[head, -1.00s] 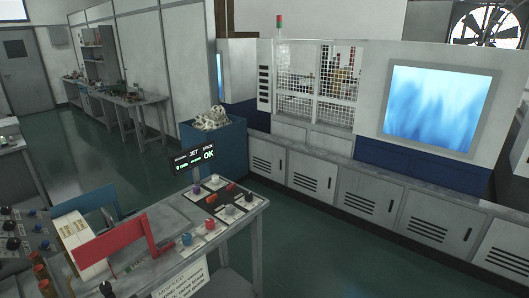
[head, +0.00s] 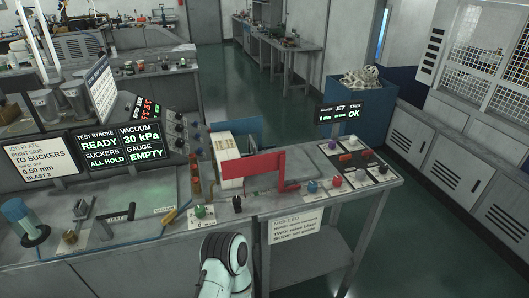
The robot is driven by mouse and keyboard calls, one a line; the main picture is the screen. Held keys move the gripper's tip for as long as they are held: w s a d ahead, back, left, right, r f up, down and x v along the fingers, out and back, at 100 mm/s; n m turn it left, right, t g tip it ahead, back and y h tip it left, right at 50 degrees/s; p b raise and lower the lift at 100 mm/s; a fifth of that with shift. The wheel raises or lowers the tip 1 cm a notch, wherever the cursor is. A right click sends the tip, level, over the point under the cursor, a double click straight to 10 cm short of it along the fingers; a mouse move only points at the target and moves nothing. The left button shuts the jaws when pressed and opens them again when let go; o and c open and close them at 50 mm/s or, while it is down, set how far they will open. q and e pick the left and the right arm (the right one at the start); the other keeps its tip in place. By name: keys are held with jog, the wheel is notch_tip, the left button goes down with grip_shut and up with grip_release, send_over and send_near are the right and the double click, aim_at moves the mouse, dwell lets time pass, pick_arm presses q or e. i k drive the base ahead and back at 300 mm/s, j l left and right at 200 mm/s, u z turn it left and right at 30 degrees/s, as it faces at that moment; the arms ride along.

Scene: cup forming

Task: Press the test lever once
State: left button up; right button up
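A black lever-like handle (head: 117,213) stands on the steel bench at the left; I cannot tell for certain that it is the test lever. A display (head: 101,144) behind it reads "TEST STROKE READY" and "SUCKERS ALL HOLD". Beside it a vacuum display (head: 141,142) reads "30 kPa" and "GAUGE EMPTY". Part of one of my arms, white with a black ringed joint, shows at the bottom middle, short of the bench front. Neither gripper is in view.
A red plate (head: 252,165) stands upright near a white stack (head: 225,146). Coloured knobs (head: 312,186) sit at the right. A job plate sign (head: 40,158) stands at the back left.

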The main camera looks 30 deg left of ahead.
aim_at(131, 213)
jog(key=u, duration=1.4)
